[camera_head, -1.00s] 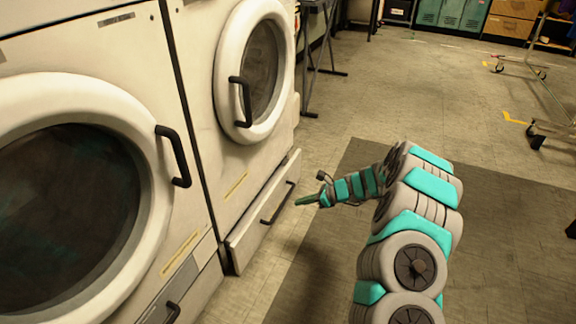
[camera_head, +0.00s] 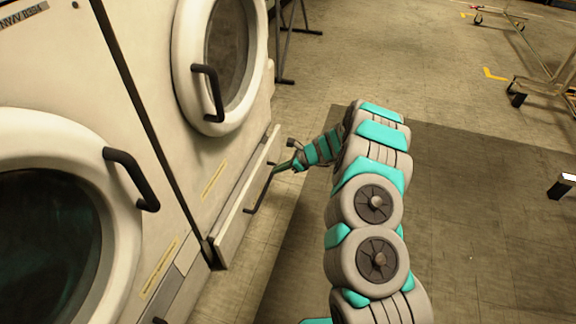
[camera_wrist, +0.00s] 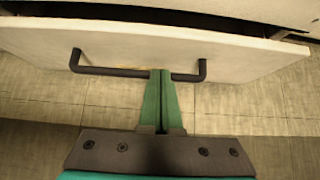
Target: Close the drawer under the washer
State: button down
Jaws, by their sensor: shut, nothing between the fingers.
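The drawer (camera_head: 232,230) is a pale panel with a black bar handle, low under the washer (camera_head: 180,120) with the round door. It stands slightly out from the washer body. In the wrist view the drawer front (camera_wrist: 225,48) spans the top, with a dark gap above its upper edge. My gripper (camera_head: 277,169) is shut and empty, its green fingers pointing at the drawer. In the wrist view the gripper's fingertips (camera_wrist: 163,74) overlap the right part of the black handle (camera_wrist: 115,71). I cannot tell whether they touch it.
A second washer with a dark round window (camera_head: 45,240) stands at the left, with a black door handle (camera_head: 132,180). Wheeled racks (camera_head: 545,80) stand at the far right.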

aim_at(259, 169)
jog(key=a, duration=0.2)
jog(key=w+a+f, duration=0.1)
jog(key=shift+w+a+f, duration=0.1)
jog(key=shift+a, duration=0.2)
jog(key=shift+w+a, duration=0.25)
jog(key=shift+a, duration=0.35)
jog(key=a, duration=0.1)
jog(key=w+a, duration=0.1)
jog(key=a, duration=0.2)
jog(key=shift+w+a, duration=0.35)
jog(key=shift+w, duration=0.05)
jog(key=d, duration=0.1)
jog(key=s+d, duration=0.1)
jog(key=d, duration=0.2)
jog(key=shift+s+d+r+b, duration=0.25)
jog(key=shift+b, duration=0.05)
jog(key=v, duration=0.9)
jog(key=shift+d+p, duration=0.25)
jog(key=shift+p, duration=0.2)
